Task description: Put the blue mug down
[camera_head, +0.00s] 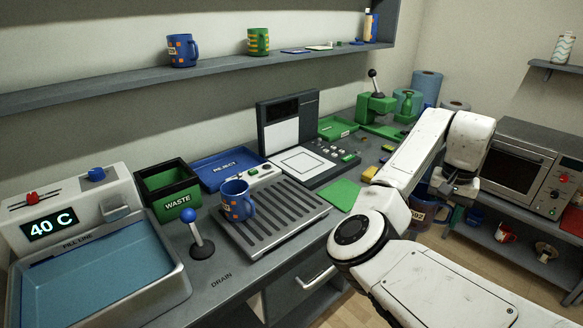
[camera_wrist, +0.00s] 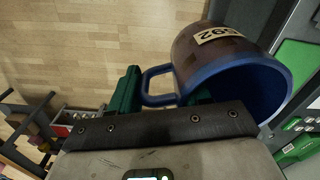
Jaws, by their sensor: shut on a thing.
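My gripper (camera_wrist: 163,94) is shut on the handle of a mug (camera_wrist: 228,58) with a dark blue inside, a brownish-blue outside and a "592" label. The green fingers stand on either side of the handle. In the head view the held mug (camera_head: 424,216) hangs in the air off the counter's front edge, partly hidden by my arm. The mug looks tilted in the wrist view, its opening turned to the lower right. A second blue mug (camera_head: 234,203) with orange marks stands on the drain rack. A third blue mug (camera_head: 181,54) stands on the wall shelf.
The slotted drain rack (camera_head: 292,209) has free room right of its mug. A blue reject tray (camera_head: 222,165), a waste bin (camera_head: 173,193), a blue-knobbed lever (camera_head: 198,238) and a water basin (camera_head: 95,275) are nearby. A green mat (camera_head: 340,195) lies bare. A microwave (camera_head: 530,170) stands at right.

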